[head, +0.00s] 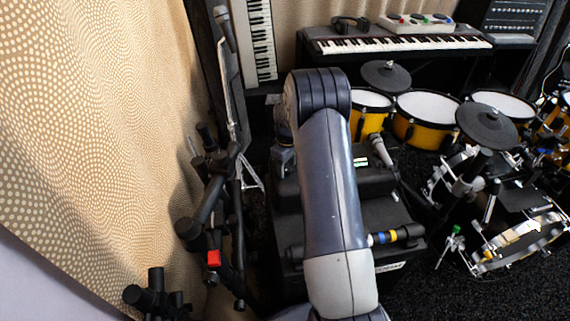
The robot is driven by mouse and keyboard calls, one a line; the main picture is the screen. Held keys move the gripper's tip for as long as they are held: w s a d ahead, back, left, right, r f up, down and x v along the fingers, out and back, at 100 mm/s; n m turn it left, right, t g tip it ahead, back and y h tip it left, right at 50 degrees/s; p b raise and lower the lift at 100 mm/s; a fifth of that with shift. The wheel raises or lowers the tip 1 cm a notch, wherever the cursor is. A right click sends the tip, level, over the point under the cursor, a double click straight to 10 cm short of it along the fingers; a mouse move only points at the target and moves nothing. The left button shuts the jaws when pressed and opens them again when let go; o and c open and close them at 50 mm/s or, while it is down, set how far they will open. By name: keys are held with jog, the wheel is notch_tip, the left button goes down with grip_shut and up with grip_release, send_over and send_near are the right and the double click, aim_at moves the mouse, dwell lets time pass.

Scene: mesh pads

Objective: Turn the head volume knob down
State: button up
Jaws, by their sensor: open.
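A black amplifier stack (385,212) stands behind my raised arm, which covers much of its middle and left side. A small lit panel (361,162) shows on its upper part, just right of my arm. The volume knob cannot be made out; it is hidden or too small to see. My gripper (284,168) hangs low behind the arm, at the left end of the stack's upper part. It is open, small and partly hidden, with nothing visible in it. I cannot tell whether it touches the stack.
A microphone (380,150) stands right of the arm, close to the stack. Black stands (208,205) crowd the left, before a patterned curtain (95,120). A yellow drum kit (425,118) fills the right. A keyboard (395,43) stands at the back.

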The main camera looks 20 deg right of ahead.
aim_at(287, 168)
notch_tip(287, 168, up, 11)
jog(key=p, duration=0.1)
jog(key=shift+p, duration=0.3)
jog(key=shift+f, duration=0.1)
jog(key=f+b, duration=0.1)
jog(key=f, duration=1)
jog(key=shift+s+b, duration=0.2)
jog(key=shift+b, duration=0.15)
jog(key=shift+r, duration=0.1)
